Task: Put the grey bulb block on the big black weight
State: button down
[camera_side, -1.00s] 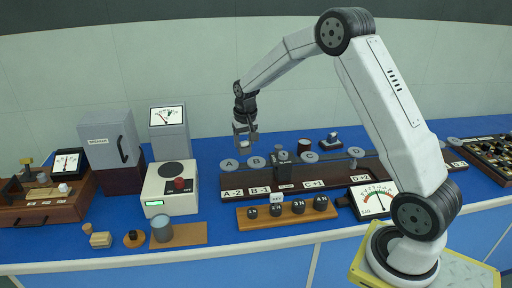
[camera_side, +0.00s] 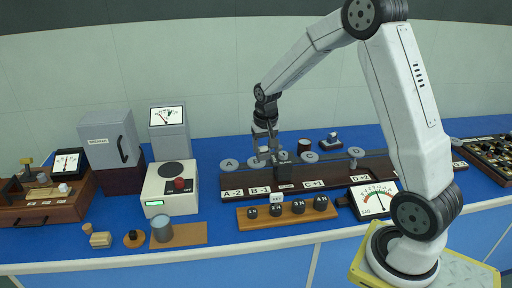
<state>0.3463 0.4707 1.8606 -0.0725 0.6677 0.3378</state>
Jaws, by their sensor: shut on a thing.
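My gripper (camera_side: 268,160) points down above the left part of the long dark rail board, just left of the dark upright block on the board. It is shut on a small greyish piece that looks like the grey bulb block, mostly hidden by the fingers. A short dark cylinder (camera_side: 304,145) stands behind the board, right of my gripper, and may be the big black weight.
The long rail board (camera_side: 236,182) carries grey discs and white labels. A dark upright block (camera_side: 283,168) stands on it close to my gripper. A small block with a pale top (camera_side: 330,140) sits behind. A meter (camera_side: 373,200) stands front right. A white scale (camera_side: 170,190) stands left.

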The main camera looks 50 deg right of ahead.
jog(key=m, duration=0.2)
send_over(298, 201)
jog(key=shift+s+a+f, duration=0.25)
jog(key=shift+s+f, duration=0.1)
jog(key=shift+s, duration=0.05)
jog(key=shift+f, duration=0.1)
jog(key=shift+f, duration=2.15)
jog(key=shift+f, duration=0.1)
jog(key=shift+f, duration=1.65)
jog(key=shift+f, duration=0.15)
jog(key=shift+c, duration=0.5)
grip_release()
